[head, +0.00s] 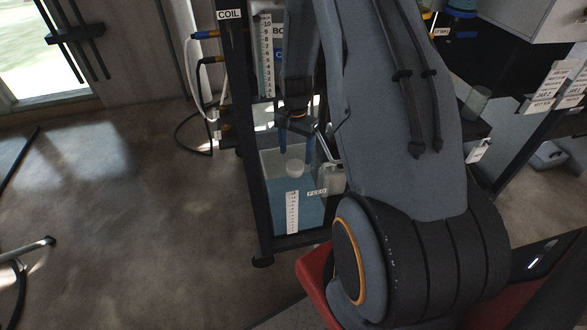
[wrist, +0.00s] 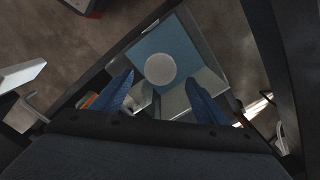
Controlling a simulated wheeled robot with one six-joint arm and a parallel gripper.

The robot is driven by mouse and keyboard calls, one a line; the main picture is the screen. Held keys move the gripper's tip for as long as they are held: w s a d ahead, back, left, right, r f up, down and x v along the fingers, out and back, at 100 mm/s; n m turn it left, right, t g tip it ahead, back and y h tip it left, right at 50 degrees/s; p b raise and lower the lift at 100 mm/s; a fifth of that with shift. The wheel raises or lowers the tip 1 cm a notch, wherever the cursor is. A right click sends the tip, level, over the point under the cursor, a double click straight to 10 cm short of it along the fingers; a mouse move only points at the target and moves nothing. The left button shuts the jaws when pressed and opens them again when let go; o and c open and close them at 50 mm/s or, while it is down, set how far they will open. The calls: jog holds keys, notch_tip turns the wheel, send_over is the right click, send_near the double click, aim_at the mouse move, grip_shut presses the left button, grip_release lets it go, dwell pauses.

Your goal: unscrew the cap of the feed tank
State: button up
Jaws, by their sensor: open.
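The feed tank (head: 279,210) is a clear box with blue liquid, a white scale strip and a FEED label, low in the dark frame. Its cap (head: 294,167) is a pale round disc on top; it also shows in the wrist view (wrist: 160,69). My gripper (head: 297,155) points down at the tank, its blue fingers near the cap in the head view. In the wrist view my gripper (wrist: 158,88) has its fingers wide apart with nothing between them, and the cap lies just beyond the tips. I cannot tell the exact height of the fingertips over the cap.
A dark frame post (head: 244,130) stands left of the tank. A grey-white container (head: 331,180) stands close to the tank's right. Hoses (head: 200,90) hang at the frame's left side. The concrete floor (head: 130,220) to the left is mostly clear.

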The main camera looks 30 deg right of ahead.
aim_at(295, 165)
jog(key=shift+a+f+b, duration=0.1)
jog(key=shift+f+b, duration=1.85)
jog(key=shift+f, duration=1.55)
